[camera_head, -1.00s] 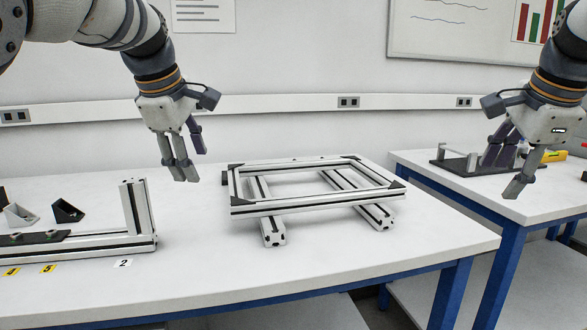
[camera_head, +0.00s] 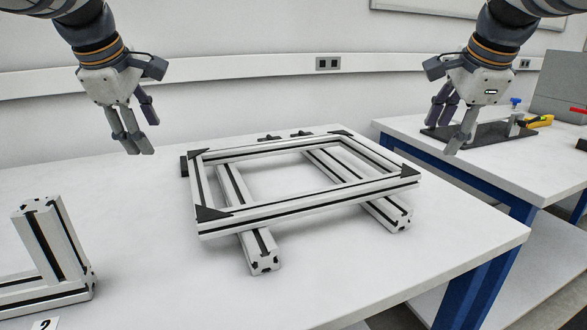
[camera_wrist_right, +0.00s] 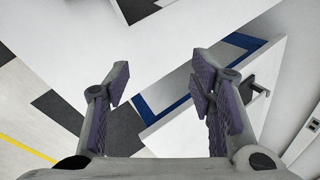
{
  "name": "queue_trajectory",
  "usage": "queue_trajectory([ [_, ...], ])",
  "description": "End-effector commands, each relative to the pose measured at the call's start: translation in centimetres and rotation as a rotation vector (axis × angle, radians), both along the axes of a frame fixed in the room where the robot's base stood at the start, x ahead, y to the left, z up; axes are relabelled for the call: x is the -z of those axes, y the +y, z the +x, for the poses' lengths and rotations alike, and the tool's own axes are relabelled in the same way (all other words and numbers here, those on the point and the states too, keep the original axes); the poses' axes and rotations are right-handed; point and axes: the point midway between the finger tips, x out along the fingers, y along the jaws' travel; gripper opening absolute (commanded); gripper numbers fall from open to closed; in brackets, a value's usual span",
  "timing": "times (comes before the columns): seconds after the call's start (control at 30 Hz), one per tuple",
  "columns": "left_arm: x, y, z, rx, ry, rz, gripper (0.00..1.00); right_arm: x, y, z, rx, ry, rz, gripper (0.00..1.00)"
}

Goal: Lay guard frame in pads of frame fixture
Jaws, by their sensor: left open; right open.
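The guard frame (camera_head: 300,208), a rectangle of aluminium profile with black corner brackets, lies across two parallel profile bars on the white table in the head view. These bars, seemingly the frame fixture (camera_head: 262,252), stick out under its near side. I cannot make out the pads. My left gripper (camera_head: 136,138) is open and empty above the table, left of the frame's far left corner. My right gripper (camera_head: 450,132) is open and empty, above and right of the frame. Its spread fingers also show in the right wrist view (camera_wrist_right: 165,90), with nothing between them.
An upright profile post on a profile base (camera_head: 52,245) stands at the table's left. A second table (camera_head: 400,130) at right carries a dark plate and a yellow tool (camera_head: 540,121). A gap separates the tables.

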Motion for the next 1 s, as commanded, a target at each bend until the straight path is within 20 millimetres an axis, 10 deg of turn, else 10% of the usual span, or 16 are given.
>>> queue_trajectory([
  [0.6, 10.6, 0.0, 5.3, 0.0, 0.002, 0.0, 0.5, 10.6, -0.1, 5.3, 0.0, 0.002, 0.0, 0.5],
  [1.0, 10.6, -1.5, 5.4, 0.0, 0.0, 0.001, 0.5, 10.6, 1.5, 5.4, 0.001, 0.0, 0.0, 0.5],
])
